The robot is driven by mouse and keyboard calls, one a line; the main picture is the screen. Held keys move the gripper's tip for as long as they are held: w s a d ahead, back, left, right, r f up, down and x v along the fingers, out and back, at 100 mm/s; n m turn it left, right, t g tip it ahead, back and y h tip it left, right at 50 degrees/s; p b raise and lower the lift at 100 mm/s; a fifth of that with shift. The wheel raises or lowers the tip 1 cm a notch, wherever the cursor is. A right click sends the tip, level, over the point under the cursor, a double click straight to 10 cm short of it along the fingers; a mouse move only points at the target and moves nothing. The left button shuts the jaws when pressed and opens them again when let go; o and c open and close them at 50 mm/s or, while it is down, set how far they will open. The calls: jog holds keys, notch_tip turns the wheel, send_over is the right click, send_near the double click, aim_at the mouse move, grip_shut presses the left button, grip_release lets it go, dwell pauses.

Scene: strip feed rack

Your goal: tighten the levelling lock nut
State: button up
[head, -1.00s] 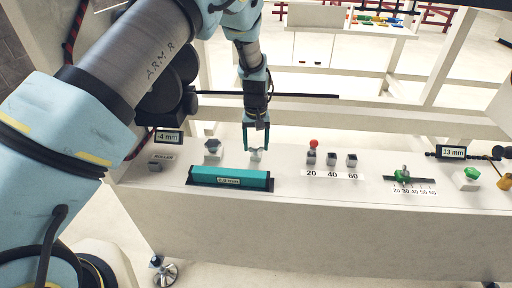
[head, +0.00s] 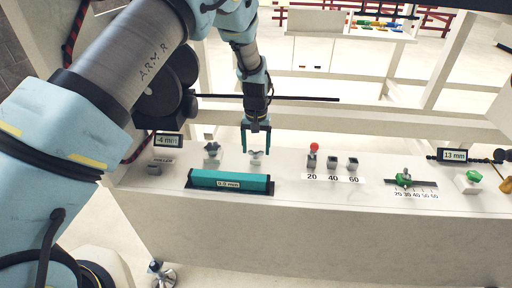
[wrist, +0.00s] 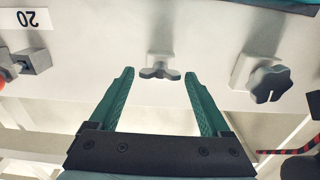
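A pale grey winged nut (head: 256,155), seemingly the lock nut, stands on the white bench top behind the teal bar (head: 205,177). My gripper (head: 256,151) is open above it, pointing down, with the fingers to either side. In the wrist view the nut (wrist: 160,70) lies just beyond the open fingertips (wrist: 158,73), in line with the gap between them. I see no finger touching it. A readout on the teal bar appears to say 0.5 mm.
A dark grey star knob (head: 212,148) on a block stands left of the nut; it also shows in the wrist view (wrist: 270,84). A red-topped post (head: 313,149) and blocks marked 20, 40, 60 stand right. A display (head: 168,141) reads -4 mm. A thin dark rod crosses behind.

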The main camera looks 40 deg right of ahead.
jog(key=shift+o, duration=1.2)
notch_tip(320, 180, up, 11)
jog(key=b, duration=0.2)
jog(key=shift+w+a+f, duration=0.1)
jog(key=w+a+r+n, duration=0.1)
jog(key=w+a+r, duration=0.15)
jog(key=a, duration=0.55)
jog(key=w+a+r+n, duration=0.1)
jog(key=w+a+n, duration=0.15)
jog(key=a, duration=0.55)
jog(key=w+a+r+n, duration=0.1)
jog(key=w+a+r, duration=0.15)
jog(key=a, duration=0.65)
jog(key=s+a+n, duration=0.1)
jog(key=s+a, duration=0.3)
jog(key=a, duration=0.7)
jog(key=s+a+r+n+t, duration=0.1)
jog(key=s+a, duration=0.3)
jog(key=a, duration=0.7)
jog(key=shift+s+a+r+n+t, duration=0.25)
jog(key=shift+r+n+t, duration=0.05)
jog(key=shift+n, duration=0.25)
